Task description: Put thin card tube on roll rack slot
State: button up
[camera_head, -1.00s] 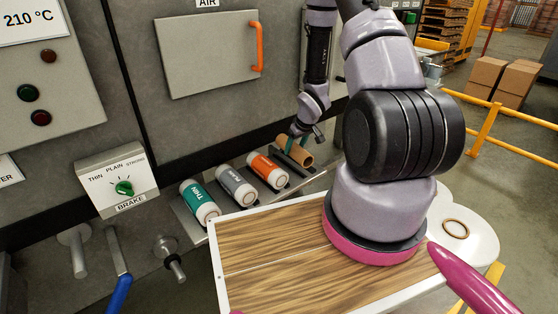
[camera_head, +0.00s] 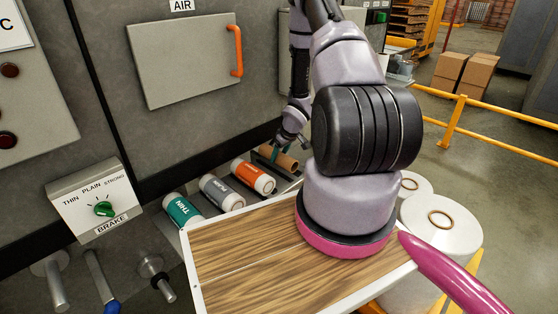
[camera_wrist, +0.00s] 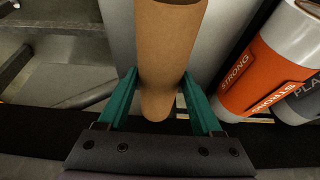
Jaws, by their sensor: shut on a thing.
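A plain brown card tube (camera_head: 288,161) is at the far right end of the roll rack (camera_head: 292,184), beyond the orange STRONG roll (camera_head: 253,177). In the wrist view the tube (camera_wrist: 168,45) runs lengthwise between the teal fingers of my gripper (camera_wrist: 160,82), which is shut on it. In the head view my gripper (camera_head: 276,152) is at the tube, partly hidden by my arm. I cannot tell whether the tube rests on the rack or hangs just above it. The STRONG roll (camera_wrist: 265,65) lies to the right in the wrist view.
The teal THIN roll (camera_head: 182,210) and grey PLAIN roll (camera_head: 221,193) lie on the rack's left part. A brake box (camera_head: 92,200) with a green knob is on the machine at left. White rolls (camera_head: 440,225) stand at right, beyond my arm. A yellow rail (camera_head: 455,120) is behind.

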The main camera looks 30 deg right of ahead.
jog(key=shift+f, duration=1.15)
jog(key=shift+f, duration=0.15)
jog(key=o, duration=1.4)
